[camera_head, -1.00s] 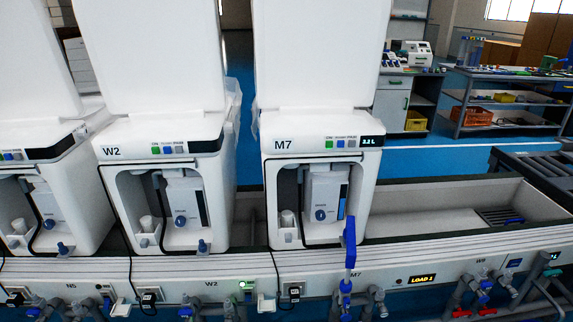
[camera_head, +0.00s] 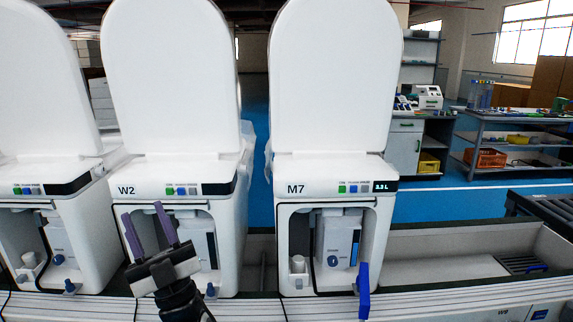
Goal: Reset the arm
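My gripper (camera_head: 150,232) shows at the lower left of the head view, in front of the toilet unit marked W2 (camera_head: 128,190). Its two purple-grey fingers point up and stand apart, with nothing between them. The black wrist of my arm runs down out of the bottom edge. The gripper hides part of the W2 unit's front opening.
The toilet unit M7 (camera_head: 296,188), lid raised, stands right of W2; its display seems to read 3.3 L. A blue handle (camera_head: 363,290) rises before it. Another unit (camera_head: 40,235) is at the left. The line's trough (camera_head: 440,270) at the right is mostly empty. Benches stand behind.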

